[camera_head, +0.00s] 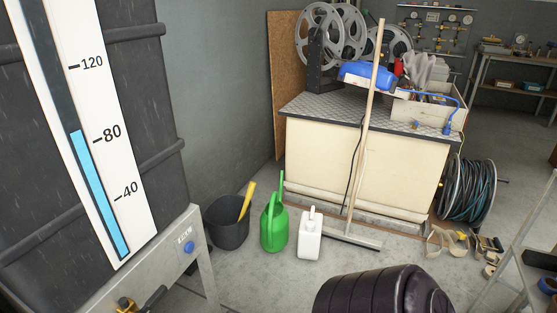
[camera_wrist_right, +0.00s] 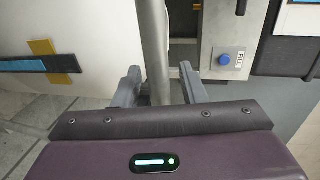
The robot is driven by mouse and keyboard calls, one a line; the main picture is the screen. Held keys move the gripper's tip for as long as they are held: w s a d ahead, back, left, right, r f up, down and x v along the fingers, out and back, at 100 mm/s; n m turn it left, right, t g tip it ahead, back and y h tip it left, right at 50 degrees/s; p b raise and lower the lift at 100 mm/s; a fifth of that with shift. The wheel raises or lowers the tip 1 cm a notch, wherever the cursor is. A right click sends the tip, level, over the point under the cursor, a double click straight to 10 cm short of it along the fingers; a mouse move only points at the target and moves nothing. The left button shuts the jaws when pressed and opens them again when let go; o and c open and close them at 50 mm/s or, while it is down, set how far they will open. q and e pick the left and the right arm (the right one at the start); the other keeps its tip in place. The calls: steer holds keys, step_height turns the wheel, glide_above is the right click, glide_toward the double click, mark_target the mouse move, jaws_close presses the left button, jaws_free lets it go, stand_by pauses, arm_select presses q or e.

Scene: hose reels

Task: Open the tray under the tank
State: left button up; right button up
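The dark tank (camera_head: 135,90) stands at the left of the head view, with a white level gauge on its front. Under it is a grey metal frame (camera_head: 170,262) with a blue button and a brass fitting (camera_head: 125,303). I cannot tell a tray apart from this frame. In the right wrist view my right gripper (camera_wrist_right: 162,82) is open. A grey metal bar (camera_wrist_right: 153,40) runs between its fingers, with visible gaps on both sides. The blue button (camera_wrist_right: 224,60) on a grey plate shows beyond the fingers. My left gripper is not in view.
A black bucket (camera_head: 227,232), a green watering can (camera_head: 273,222) and a white canister (camera_head: 309,240) stand on the floor right of the tank. A cream workbench (camera_head: 320,165) with reels stands behind, with a broom leaning on it. A hose reel (camera_head: 467,190) stands further right.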

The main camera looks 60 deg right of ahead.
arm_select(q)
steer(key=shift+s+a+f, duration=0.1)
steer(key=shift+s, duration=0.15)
arm_select(e)
steer(key=v, duration=0.7)
steer(key=shift+s, duration=0.35)
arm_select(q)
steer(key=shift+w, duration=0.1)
arm_select(e)
steer(key=shift+r, duration=0.1)
